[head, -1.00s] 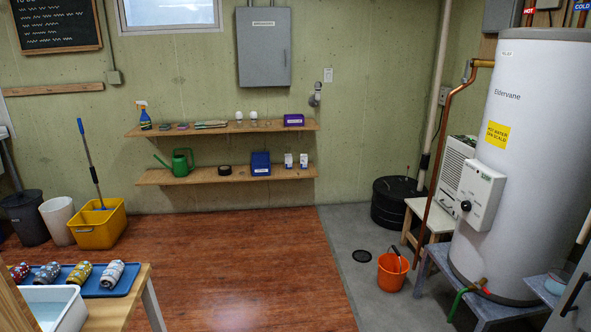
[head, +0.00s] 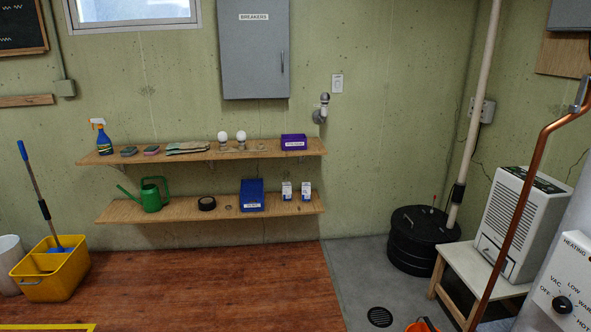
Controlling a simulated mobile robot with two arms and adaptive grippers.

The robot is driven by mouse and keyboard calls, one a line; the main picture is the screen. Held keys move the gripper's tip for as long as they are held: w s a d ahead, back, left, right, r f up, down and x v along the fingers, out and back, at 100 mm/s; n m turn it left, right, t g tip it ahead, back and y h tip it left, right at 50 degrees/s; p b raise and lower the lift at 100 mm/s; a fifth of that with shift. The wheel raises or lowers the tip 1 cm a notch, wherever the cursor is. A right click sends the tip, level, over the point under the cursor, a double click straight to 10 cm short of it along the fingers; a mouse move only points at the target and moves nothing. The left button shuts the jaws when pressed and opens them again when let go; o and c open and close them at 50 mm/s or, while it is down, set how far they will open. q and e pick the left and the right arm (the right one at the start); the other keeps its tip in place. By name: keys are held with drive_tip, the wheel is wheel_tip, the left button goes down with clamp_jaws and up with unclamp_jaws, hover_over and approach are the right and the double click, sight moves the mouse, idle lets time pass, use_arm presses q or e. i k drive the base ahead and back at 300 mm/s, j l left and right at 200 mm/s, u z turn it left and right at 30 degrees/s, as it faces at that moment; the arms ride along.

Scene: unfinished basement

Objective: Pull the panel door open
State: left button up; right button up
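The grey panel door (head: 254,55) of the wall-mounted breaker box is at the upper middle of the head view, above the shelves. It carries a "BREAKERS" label near its top and a thin vertical handle (head: 283,62) near its right edge. The door looks closed, and its top is cut off by the picture edge. Neither of my grippers is in view.
Two wooden shelves (head: 215,208) below the box hold a spray bottle (head: 103,138), a green watering can (head: 150,195) and boxes. A yellow mop bucket (head: 55,275) stands left. A black drum (head: 418,243), a dehumidifier (head: 518,222) and a copper pipe stand right.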

sight(254, 35)
drive_tip(key=i, duration=1.8)
